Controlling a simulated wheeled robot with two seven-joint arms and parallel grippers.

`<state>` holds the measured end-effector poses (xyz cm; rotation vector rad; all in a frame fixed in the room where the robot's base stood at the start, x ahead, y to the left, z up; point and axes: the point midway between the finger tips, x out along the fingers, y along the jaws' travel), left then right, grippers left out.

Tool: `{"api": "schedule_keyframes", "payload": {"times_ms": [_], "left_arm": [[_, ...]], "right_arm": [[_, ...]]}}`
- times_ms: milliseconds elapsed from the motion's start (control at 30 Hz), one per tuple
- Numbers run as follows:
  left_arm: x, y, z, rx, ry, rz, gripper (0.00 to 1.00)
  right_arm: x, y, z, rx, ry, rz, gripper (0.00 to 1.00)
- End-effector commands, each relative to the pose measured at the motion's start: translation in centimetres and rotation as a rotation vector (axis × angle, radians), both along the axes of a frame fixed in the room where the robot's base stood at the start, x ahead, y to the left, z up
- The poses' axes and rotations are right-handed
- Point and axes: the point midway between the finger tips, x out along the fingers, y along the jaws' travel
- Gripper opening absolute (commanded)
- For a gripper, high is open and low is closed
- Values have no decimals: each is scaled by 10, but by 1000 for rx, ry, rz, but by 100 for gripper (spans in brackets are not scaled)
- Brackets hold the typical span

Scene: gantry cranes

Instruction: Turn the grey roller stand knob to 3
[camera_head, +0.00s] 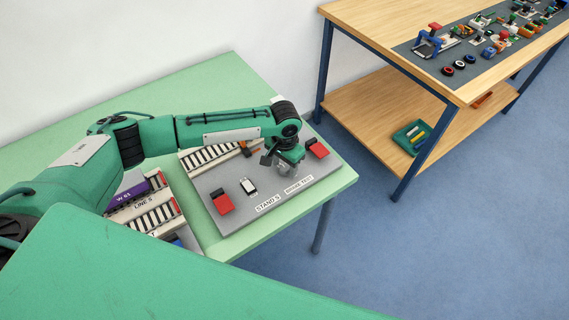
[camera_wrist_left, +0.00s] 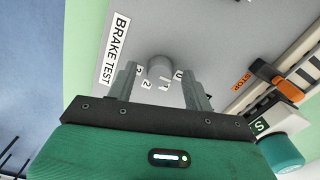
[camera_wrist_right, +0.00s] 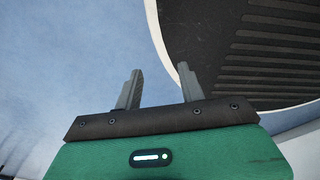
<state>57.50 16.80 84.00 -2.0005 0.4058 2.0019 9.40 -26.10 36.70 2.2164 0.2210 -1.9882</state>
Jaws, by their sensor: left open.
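The grey roller stand knob (camera_wrist_left: 160,67) shows in the left wrist view on the grey plate, with small white number tags around its near side. Its pointer is too small to read. My left gripper (camera_wrist_left: 161,73) is open, with one finger on either side of the knob in this view; I cannot tell if they touch it. In the head view my left gripper (camera_head: 271,158) is low over the grey stand plate (camera_head: 230,181), and the knob is hidden there. My right gripper (camera_wrist_right: 160,70) is open and empty in the right wrist view, away from the stand.
The plate carries red blocks (camera_head: 222,202), a white-and-black switch (camera_head: 249,187), a track and an orange stop part (camera_wrist_left: 263,76). A purple wagon (camera_head: 133,192) stands left of it. A wooden bench (camera_head: 370,22) with small parts is at the right.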

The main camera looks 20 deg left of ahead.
Motion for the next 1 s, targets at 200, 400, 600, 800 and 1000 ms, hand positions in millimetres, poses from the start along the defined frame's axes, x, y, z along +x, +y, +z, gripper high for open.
{"api": "schedule_keyframes", "payload": {"times_ms": [200, 400, 600, 800, 1000], "left_arm": [[0, 0, -7, 0, -1, 0, 52], [0, 0, -7, 0, -1, 0, 46], [0, 0, -6, 0, -1, 0, 7], [0, 0, -6, 0, -1, -9, 7], [-1, 0, -5, -1, 1, -67, 7]], "right_arm": [[-10, -2, 0, -3, 13, 0, 40], [-17, -3, 0, -4, 23, 0, 40], [-16, -3, 0, -3, 21, 0, 40], [-13, -2, 1, -3, 18, 0, 40], [-13, -2, 7, -3, 17, 0, 40]]}}
